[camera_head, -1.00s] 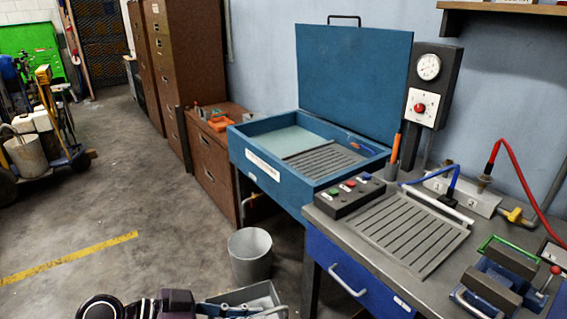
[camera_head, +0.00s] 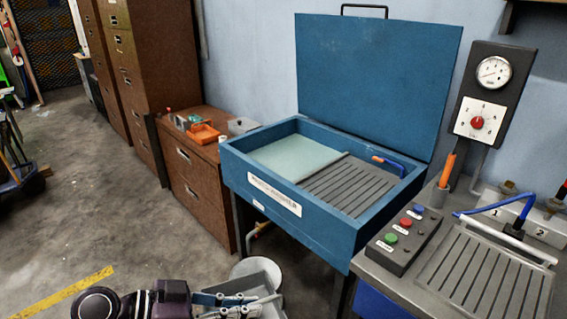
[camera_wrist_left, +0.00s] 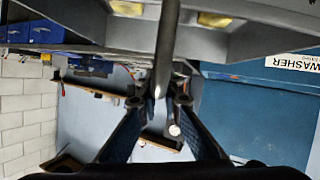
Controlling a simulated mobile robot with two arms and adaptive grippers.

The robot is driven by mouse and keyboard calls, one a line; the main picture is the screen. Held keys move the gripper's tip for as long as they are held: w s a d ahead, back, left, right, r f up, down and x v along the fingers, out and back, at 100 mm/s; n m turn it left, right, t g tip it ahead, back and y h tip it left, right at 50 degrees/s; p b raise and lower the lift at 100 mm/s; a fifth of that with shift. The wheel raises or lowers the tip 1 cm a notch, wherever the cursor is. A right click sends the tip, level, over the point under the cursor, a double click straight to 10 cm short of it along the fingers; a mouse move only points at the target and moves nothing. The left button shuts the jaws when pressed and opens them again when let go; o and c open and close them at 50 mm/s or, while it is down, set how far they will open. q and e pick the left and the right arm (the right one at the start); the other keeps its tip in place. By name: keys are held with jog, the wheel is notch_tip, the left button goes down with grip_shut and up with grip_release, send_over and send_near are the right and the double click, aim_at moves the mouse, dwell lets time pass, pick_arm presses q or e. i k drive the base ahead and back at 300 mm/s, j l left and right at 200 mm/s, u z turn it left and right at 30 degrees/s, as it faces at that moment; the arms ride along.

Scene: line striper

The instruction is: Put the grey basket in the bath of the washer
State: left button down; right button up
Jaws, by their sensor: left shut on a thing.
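The blue washer (camera_head: 238,181) stands with its lid (camera_head: 375,75) raised. Its open bath shows pale liquid (camera_head: 298,157) on the left and a slatted grey rack (camera_head: 355,185) on the right. My left gripper (camera_head: 238,302) is low in front of the washer, shut on the handle of the grey basket (camera_head: 262,270). The basket is below and outside the bath, partly cut off by the bottom edge. In the left wrist view the handle bar (camera_wrist_left: 167,50) runs between the fingers (camera_wrist_left: 158,103), with the basket wall (camera_wrist_left: 85,18) above. My right gripper is not in view.
A grey bench with a button box (camera_head: 405,240) and a slatted drainer (camera_head: 485,275) adjoins the washer on the right. A brown cabinet (camera_head: 195,180) with an orange tray (camera_head: 203,133) stands left. A light bin (camera_head: 245,268) is behind the basket.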

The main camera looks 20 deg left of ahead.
aim_at(298, 171)
jog(key=i+j, duration=0.15)
jog(key=j, duration=0.2)
jog(key=i+j+z, duration=0.1)
jog(key=j, duration=0.25)
jog(key=i+j, duration=0.15)
jog(key=j, duration=0.2)
jog(key=i+j+z, duration=0.1)
jog(key=j, duration=0.25)
jog(key=i+j, duration=0.15)
jog(key=j, duration=0.2)
